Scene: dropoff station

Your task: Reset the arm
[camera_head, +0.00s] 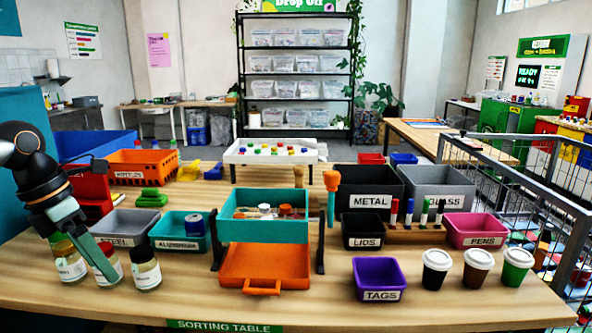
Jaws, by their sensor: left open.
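My left arm (42,180) comes in from the left edge, black and grey with a copper-coloured ring. My left gripper (88,250) points down over the table's front left, with teal fingers. It is open and I see nothing held in it. It is in front of several glass jars with white labels, and it partly hides the left jar (70,266) and the middle one. The right jar (146,270) stands clear beside the fingers. Whether the fingers touch a jar I cannot tell. My right gripper is not in view.
The sorting table (210,305) holds a grey steel bin (124,222), a teal aluminium bin (180,246) with a blue can (193,225), an orange tray (264,262), a purple tags bin (379,266) and lidded cups (476,258). A metal cage (510,190) stands at right. The front strip is clear.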

